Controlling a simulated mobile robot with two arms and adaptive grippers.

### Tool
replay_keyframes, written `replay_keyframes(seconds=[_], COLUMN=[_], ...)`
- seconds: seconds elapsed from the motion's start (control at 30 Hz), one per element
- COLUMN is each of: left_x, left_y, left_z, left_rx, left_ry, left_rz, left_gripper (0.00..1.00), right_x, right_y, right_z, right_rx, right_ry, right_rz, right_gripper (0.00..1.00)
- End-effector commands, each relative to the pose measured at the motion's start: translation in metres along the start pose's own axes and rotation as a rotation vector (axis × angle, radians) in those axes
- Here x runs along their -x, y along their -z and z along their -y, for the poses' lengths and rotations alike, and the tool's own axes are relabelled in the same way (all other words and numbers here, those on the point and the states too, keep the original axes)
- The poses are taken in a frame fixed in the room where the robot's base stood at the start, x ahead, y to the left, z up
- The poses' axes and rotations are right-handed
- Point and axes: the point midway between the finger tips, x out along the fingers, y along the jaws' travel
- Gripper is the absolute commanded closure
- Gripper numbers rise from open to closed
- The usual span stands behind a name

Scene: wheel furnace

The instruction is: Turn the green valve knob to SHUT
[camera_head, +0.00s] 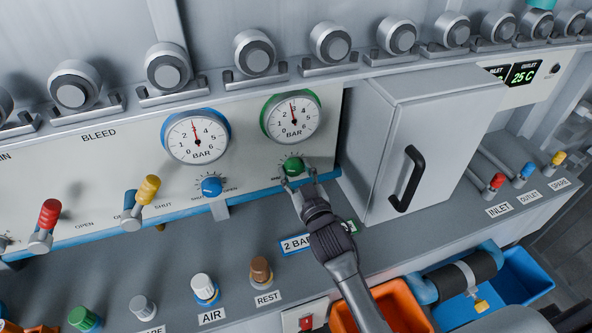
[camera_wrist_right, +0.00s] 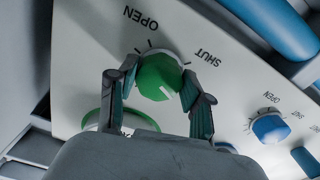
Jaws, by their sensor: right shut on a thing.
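The green valve knob (camera_head: 293,166) sits on the white panel below the green-rimmed gauge (camera_head: 292,117). My right gripper (camera_head: 300,177) reaches up to it from below, with its fingers on either side of the knob. In the right wrist view, the green knob (camera_wrist_right: 157,76) is held between the two fingers of my right gripper (camera_wrist_right: 158,82). The OPEN label (camera_wrist_right: 140,19) and the SHUT label (camera_wrist_right: 208,57) appear upside down around it. My left gripper is not in view.
A blue knob (camera_head: 211,187) and a blue-rimmed gauge (camera_head: 195,137) are just left. A grey box with a black handle (camera_head: 408,178) stands close on the right. Yellow (camera_head: 148,189) and red (camera_head: 48,214) levers are farther left. An orange bin (camera_head: 402,300) is below.

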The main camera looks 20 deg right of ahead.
Motion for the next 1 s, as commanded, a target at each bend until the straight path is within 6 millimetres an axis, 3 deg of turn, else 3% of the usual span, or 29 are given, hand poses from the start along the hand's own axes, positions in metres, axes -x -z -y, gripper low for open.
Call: replay_keyframes(seconds=[1.0], left_x=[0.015], left_y=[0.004], left_z=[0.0], left_rx=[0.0], left_ry=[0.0], left_rz=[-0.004], left_gripper=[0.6], right_x=[0.0], right_y=[0.001], right_z=[-0.002], right_rx=[0.947], right_ry=[0.001], right_rz=[0.0], right_gripper=[0.85])
